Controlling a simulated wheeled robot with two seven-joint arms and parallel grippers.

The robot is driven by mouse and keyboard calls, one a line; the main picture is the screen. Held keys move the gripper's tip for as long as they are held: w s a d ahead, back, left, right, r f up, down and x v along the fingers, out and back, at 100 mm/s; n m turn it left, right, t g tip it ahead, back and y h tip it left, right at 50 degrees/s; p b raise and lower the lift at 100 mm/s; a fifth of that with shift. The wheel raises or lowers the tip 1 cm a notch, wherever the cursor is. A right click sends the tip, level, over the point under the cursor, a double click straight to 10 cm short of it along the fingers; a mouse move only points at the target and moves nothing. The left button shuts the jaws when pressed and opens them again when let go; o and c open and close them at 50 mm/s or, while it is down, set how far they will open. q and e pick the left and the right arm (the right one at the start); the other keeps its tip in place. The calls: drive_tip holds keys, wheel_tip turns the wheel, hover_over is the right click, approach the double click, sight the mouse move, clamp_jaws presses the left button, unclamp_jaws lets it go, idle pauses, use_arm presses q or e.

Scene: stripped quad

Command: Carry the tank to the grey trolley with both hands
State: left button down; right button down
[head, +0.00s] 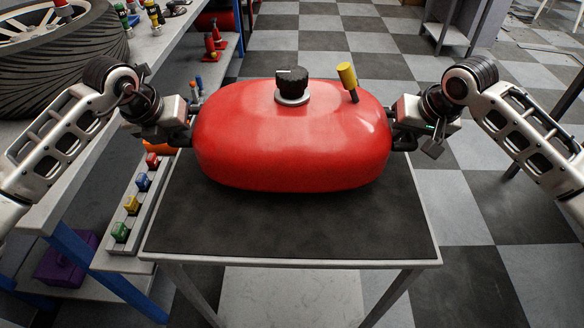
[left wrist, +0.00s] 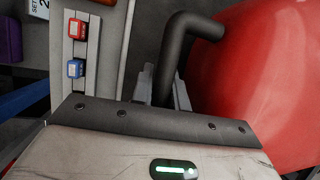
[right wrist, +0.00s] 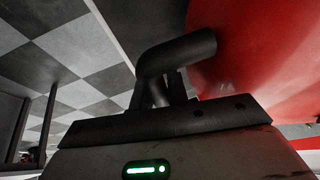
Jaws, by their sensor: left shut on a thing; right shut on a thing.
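The red tank (head: 290,145) has a black cap and a yellow fitting on top. In the head view it is over the dark top of a table (head: 290,225); I cannot tell whether it rests on it or hangs just above. My left gripper (head: 184,134) is at the tank's left end, shut on a black bent handle (left wrist: 175,60). My right gripper (head: 398,136) is at the right end, shut on the matching handle (right wrist: 165,65). The tank also fills the right of the left wrist view (left wrist: 275,80) and the right wrist view (right wrist: 265,50). I cannot make out a grey trolley for certain.
A workbench on the left holds a large tyre (head: 60,60). A strip with several coloured blocks (head: 132,204) lies close beside the table's left edge. The checkered floor (head: 460,205) on the right is clear.

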use_arm(q)
drive_tip(key=shift+a+f+b, duration=0.1)
drive_tip(key=shift+f+b, duration=0.2)
drive_tip(key=shift+f, duration=0.15)
use_arm(e)
drive_tip(key=shift+f, duration=0.45)
use_arm(q)
drive_tip(key=c, duration=1.4)
unclamp_jaws()
drive_tip(key=shift+r, duration=0.15)
use_arm(e)
drive_tip(key=c, duration=1.4)
unclamp_jaws()
drive_tip(key=shift+r, duration=0.1)
use_arm(q)
drive_tip(key=shift+o, duration=0.2)
drive_tip(key=shift+r, duration=0.1)
use_arm(e)
drive_tip(key=shift+o, duration=0.2)
drive_tip(key=shift+s+r, duration=0.1)
drive_tip(key=shift+r, duration=0.1)
use_arm(q)
drive_tip(key=v, duration=1.1)
drive_tip(key=shift+s+r, duration=0.25)
drive_tip(key=shift+r, duration=0.05)
use_arm(e)
drive_tip(key=v, duration=1.1)
drive_tip(key=shift+r, duration=0.3)
